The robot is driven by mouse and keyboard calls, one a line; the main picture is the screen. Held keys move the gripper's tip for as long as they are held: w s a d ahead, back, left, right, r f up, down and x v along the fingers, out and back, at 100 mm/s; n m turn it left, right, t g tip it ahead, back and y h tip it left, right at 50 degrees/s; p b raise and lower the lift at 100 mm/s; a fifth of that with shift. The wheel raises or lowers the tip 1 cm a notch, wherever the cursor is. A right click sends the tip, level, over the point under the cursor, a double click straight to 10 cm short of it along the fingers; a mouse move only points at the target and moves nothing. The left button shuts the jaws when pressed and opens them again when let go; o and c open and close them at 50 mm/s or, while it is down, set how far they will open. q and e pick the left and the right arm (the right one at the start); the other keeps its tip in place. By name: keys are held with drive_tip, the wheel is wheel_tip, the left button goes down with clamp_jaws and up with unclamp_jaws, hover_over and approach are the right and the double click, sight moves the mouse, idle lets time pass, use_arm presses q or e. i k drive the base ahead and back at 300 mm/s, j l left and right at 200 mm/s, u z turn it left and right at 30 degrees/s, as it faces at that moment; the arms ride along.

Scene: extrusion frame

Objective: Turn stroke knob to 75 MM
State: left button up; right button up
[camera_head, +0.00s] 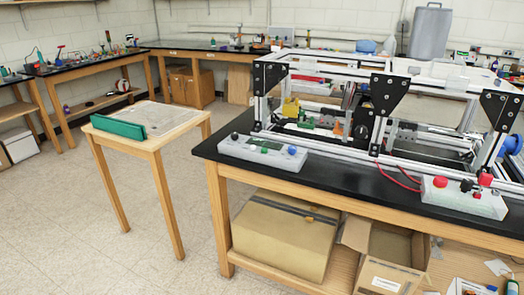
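A grey control box (262,155) lies on the black bench top (345,178) at its left front. It carries a small black knob (235,136), a green part (265,148) and a blue knob (292,150). A second grey control box (463,197) near the right edge has a red button (440,181), a dark knob (466,185) and a red mushroom button (486,179). A dark round dial (360,131) sits in the frame. I cannot tell which is the stroke knob, and no markings are readable. Neither gripper is in view.
The aluminium extrusion frame (320,146) with black brackets stands behind the boxes. A red cable (397,178) runs along the bench. A small wooden table (165,124) with a green block (119,127) stands to the left. Cardboard boxes (283,235) fill the shelf below. Open floor lies at the left.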

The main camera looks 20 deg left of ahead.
sight(293, 150)
drive_tip(key=i+l+u, duration=0.65)
drive_tip(key=i+l, duration=0.15)
drive_tip(key=l, duration=0.15)
